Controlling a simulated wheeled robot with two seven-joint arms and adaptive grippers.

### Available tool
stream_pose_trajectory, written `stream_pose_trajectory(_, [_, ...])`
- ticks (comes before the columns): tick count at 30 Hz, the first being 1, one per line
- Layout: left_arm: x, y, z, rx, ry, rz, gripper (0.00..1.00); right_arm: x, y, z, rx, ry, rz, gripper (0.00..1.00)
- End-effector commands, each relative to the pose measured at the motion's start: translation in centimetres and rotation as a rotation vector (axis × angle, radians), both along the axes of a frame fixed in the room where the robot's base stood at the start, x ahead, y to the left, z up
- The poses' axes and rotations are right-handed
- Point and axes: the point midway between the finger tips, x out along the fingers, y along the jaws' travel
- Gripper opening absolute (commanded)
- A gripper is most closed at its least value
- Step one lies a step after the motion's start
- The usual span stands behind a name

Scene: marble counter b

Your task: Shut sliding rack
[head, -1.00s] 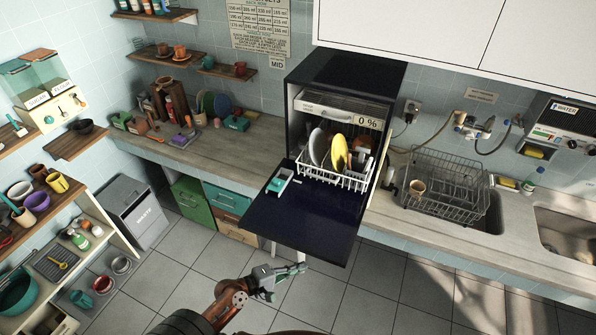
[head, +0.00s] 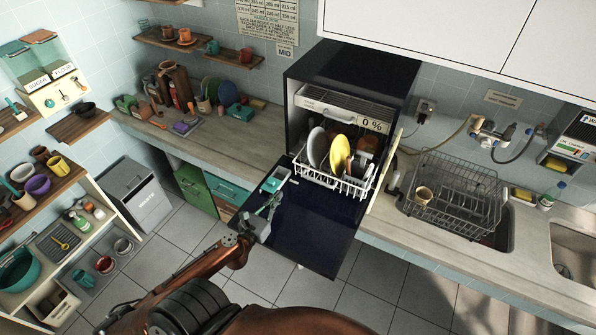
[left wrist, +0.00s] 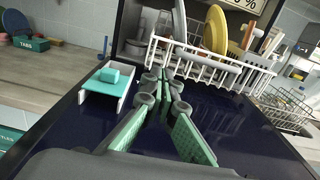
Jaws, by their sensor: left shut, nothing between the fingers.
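The sliding rack (head: 322,180) is a white wire rack holding plates. It sticks part way out of the dark dishwasher (head: 352,74), over the inner edge of the lowered door (head: 310,230). In the left wrist view the rack (left wrist: 222,64) spans the area just past my fingertips. My left gripper (head: 272,203) is shut and empty above the open door, in front of the rack's left part. The left wrist view shows its fingertips (left wrist: 163,76) together, close to the rack's front; I cannot tell if they touch. My right gripper is not in view.
A small white and teal detergent drawer (head: 276,178) sits on the door's left side, beside my gripper; it also shows in the left wrist view (left wrist: 108,82). A wire dish drainer (head: 458,195) stands on the counter at right. The door's right half is clear.

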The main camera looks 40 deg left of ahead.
Motion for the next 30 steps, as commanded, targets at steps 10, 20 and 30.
stream_pose_trajectory(10, [6.7,1.4,0.4,0.006,-0.003,-0.005,0.0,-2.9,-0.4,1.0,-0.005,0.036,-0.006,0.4])
stream_pose_trajectory(20, [11.9,2.6,0.2,0.007,0.0,-0.006,0.0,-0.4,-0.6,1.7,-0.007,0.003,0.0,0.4])
stream_pose_trajectory(30, [12.9,2.8,0.1,0.006,0.0,-0.007,0.0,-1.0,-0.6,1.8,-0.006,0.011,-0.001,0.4])
